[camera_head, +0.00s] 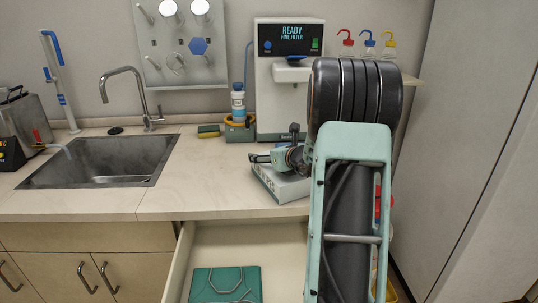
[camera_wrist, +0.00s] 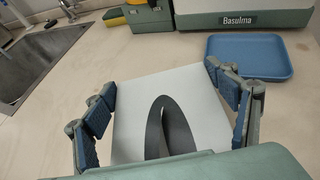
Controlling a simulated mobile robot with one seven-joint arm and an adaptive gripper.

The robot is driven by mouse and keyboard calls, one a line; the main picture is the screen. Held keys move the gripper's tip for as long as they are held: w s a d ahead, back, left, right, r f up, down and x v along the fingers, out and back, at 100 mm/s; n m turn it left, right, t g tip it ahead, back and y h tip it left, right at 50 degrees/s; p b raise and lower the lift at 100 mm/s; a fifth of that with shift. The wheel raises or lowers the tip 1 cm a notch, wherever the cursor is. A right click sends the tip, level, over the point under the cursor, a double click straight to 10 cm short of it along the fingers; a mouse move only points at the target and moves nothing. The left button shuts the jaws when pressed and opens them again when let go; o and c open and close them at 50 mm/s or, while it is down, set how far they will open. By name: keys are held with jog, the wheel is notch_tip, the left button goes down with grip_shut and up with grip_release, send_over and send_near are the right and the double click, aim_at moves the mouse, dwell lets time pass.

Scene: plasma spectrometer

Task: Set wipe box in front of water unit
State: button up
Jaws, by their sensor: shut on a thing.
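The wipe box (camera_head: 282,186) is a pale box with lettering on its side, at the front part of the counter. In the wrist view its white top (camera_wrist: 135,105) shows a dark oval slot. My gripper (camera_head: 286,158) is over the box, with its blue-padded fingers (camera_wrist: 160,84) on either side, shut on it. I cannot tell whether the box touches the counter. The water unit (camera_head: 290,98) is the white machine with a "READY" display, behind the box against the wall. Its base (camera_wrist: 245,18) reads "Basulma" in the wrist view.
A blue tray (camera_wrist: 250,57) lies on the counter before the water unit, right of the box. A bottle (camera_head: 238,104) in a green holder stands left of the unit. The sink (camera_head: 100,160) is left. An open drawer (camera_head: 270,245) sits below. The counter between sink and box is clear.

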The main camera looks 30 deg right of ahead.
jog(key=shift+f, duration=0.15)
jog(key=o, duration=1.3)
jog(key=shift+r, duration=0.25)
jog(key=v, duration=1.1)
jog(key=shift+s+p, duration=0.1)
jog(key=shift+p, duration=0.25)
jog(key=shift+s, duration=0.4)
